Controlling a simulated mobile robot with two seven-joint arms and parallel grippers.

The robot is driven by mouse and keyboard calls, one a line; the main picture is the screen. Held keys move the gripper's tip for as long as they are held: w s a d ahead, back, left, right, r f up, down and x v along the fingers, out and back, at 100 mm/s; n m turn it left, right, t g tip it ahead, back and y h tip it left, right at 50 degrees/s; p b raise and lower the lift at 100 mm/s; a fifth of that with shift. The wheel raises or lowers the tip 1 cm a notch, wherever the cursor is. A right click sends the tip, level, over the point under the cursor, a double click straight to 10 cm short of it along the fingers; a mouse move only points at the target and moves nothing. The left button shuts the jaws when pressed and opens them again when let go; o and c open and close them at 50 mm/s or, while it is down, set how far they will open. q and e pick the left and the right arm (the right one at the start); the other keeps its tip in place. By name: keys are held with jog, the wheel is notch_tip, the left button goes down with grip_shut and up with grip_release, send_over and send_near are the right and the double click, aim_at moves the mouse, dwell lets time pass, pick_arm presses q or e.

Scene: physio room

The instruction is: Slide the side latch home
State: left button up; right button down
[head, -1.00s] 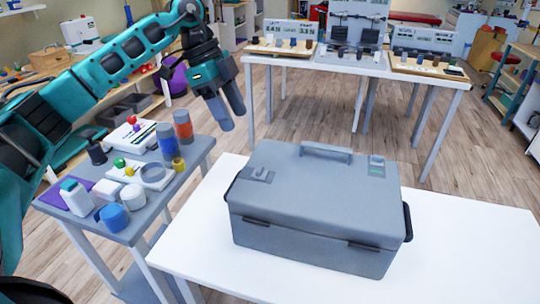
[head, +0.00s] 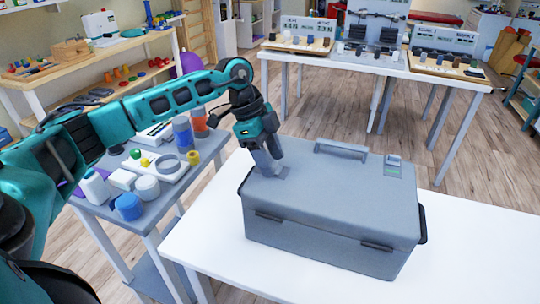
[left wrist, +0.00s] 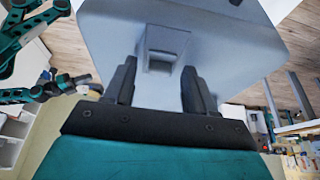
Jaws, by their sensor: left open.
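A closed grey case (head: 340,205) stands on the white table. A raised grey latch piece (head: 287,170) sits near the left end of its lid, partly hidden by my left gripper in the head view. My left gripper (head: 270,164) points down over this piece. In the left wrist view the gripper (left wrist: 158,72) is open and empty, with the latch piece (left wrist: 165,45) showing between and just beyond its fingers. I cannot tell whether the fingers touch it.
The white table (head: 480,255) is clear right of the case. A grey side table (head: 175,200) with jars and cups stands left, beneath my left arm.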

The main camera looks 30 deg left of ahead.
pick_arm(q)
jog(key=shift+c, duration=0.4)
grip_shut()
